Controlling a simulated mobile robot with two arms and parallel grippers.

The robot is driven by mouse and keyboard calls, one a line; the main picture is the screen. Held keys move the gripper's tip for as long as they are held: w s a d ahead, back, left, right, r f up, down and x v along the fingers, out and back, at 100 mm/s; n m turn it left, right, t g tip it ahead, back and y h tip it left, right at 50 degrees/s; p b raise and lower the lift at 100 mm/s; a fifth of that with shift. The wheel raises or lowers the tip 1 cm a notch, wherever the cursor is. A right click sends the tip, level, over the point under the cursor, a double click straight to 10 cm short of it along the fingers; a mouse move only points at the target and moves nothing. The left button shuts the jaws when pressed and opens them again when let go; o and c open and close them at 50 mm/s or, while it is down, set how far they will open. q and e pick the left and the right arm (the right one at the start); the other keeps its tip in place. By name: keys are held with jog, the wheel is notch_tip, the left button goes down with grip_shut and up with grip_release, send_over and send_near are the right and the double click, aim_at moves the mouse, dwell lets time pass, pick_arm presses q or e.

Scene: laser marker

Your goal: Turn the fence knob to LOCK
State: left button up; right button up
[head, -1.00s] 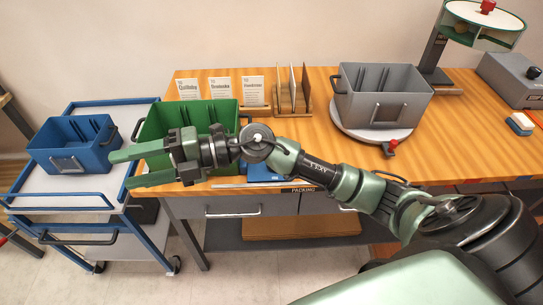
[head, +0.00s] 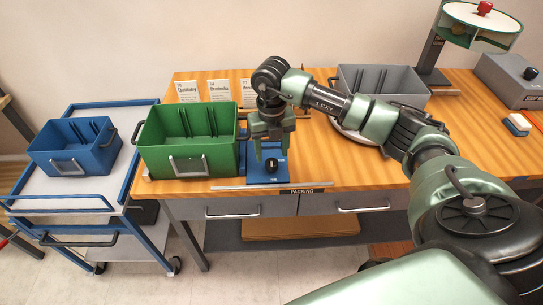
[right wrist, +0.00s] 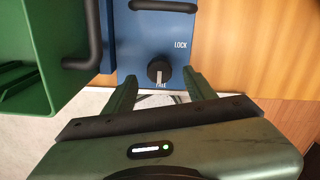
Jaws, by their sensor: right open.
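The fence knob (head: 271,165) is a small black round knob on a blue plate (head: 264,180) at the table's front edge. In the right wrist view the knob (right wrist: 158,69) has a pale mark at its lower side, toward the word FREE. The word LOCK (right wrist: 180,45) is printed up and to the right of it. My right gripper (head: 272,152) points down over the plate. In the right wrist view its open fingers (right wrist: 160,78) lie left and right of the knob, with visible gaps; I cannot tell their height above it. My left gripper is not in view.
A green bin (head: 205,150) stands close to the left of the plate; its handle (right wrist: 85,50) is near my right gripper. A grey bin (head: 375,85) stands behind my right arm. A blue bin (head: 72,150) sits on a cart at left. Cards stand at the back.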

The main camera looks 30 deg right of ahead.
aim_at(272, 162)
jog(key=shift+f, duration=1.7)
grip_shut()
